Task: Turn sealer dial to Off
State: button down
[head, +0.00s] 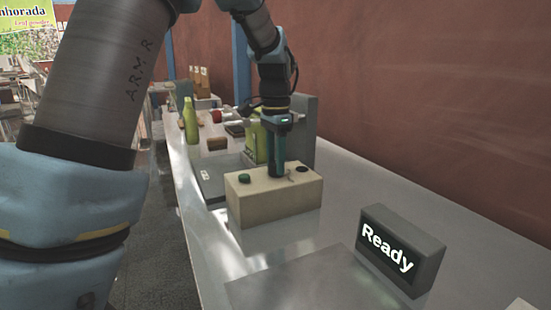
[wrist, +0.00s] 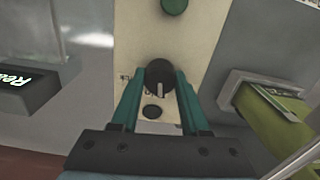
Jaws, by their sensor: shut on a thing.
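The sealer dial (wrist: 159,75) is a round black knob on a beige control box (head: 270,207). In the wrist view it sits between the two teal fingers of my gripper (wrist: 163,79), which are shut on its sides. A pale pointer mark on the dial points toward the bottom of the wrist view. Small labels beside the dial are too blurred or covered to read. In the head view my gripper (head: 276,172) points straight down onto the box top, and its fingers hide the dial.
A green button (head: 244,178) and a black button (head: 302,169) are on the box top. A dark "Ready" display (head: 400,248) stands at the right. Behind the box is a grey machine with a green pouch (head: 256,144). A green bottle (head: 190,120) stands farther back.

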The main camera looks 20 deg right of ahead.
aim_at(275, 163)
jog(key=n+p, duration=0.2)
jog(key=n, duration=0.3)
jog(key=shift+r, duration=0.15)
jog(key=shift+n+p, duration=0.95)
jog(key=shift+n, duration=1.35)
jog(key=shift+c, duration=2)
grip_release()
notch_tip(275, 163, up, 11)
jog(key=b, duration=0.1)
jog(key=shift+f+b, duration=0.2)
jog(key=shift+b, duration=0.15)
jog(key=shift+a+f, duration=0.1)
